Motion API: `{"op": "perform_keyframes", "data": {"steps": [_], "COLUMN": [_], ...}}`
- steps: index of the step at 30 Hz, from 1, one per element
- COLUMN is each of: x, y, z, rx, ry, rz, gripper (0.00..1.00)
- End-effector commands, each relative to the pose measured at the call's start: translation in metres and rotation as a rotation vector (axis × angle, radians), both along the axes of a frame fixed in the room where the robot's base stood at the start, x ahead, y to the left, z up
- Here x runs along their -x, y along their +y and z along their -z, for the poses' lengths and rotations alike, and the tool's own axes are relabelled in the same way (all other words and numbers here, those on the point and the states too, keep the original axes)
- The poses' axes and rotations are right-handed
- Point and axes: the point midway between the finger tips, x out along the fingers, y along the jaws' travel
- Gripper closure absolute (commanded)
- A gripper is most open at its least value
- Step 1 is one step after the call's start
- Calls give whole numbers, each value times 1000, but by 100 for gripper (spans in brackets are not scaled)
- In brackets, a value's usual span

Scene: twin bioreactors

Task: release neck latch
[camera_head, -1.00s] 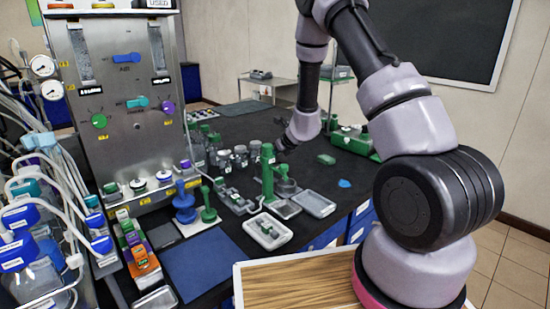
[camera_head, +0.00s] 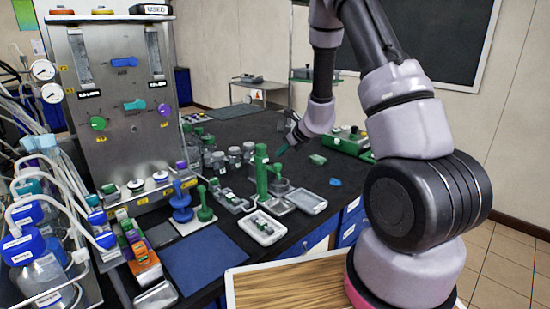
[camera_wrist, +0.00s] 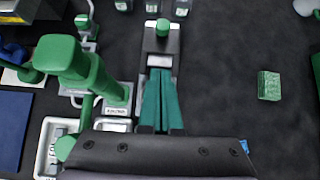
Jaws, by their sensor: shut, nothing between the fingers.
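My gripper (camera_head: 281,151) is over the black bench, just to the right of a tall green post (camera_head: 262,172). In the wrist view its teal fingers (camera_wrist: 160,74) are together and empty. They point toward a grey block with a green knob (camera_wrist: 162,28); the tips overlap its near part, and I cannot tell whether they touch it. The green post (camera_wrist: 88,68) stands to the left of the fingers. I cannot make out for certain which part is the neck latch.
A white tray (camera_head: 247,237) with small parts and a grey tray (camera_head: 322,203) lie near the bench's front edge. Several jars (camera_head: 233,150) stand behind the post. A small green block (camera_wrist: 269,86) lies right on clear bench. Bottles with blue caps (camera_head: 22,248) and tubing crowd the left.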

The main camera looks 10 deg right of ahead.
Motion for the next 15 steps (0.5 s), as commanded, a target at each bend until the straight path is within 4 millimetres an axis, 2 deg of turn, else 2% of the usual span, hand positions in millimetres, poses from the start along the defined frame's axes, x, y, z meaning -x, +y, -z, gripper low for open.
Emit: {"op": "perform_keyframes", "data": {"steps": [6,15], "x": [17,21], "y": [-10,-12], "z": [-20,-23], "rx": [0,1], "ry": [-1,1], "rz": [1,0], "gripper": [100,100]}}
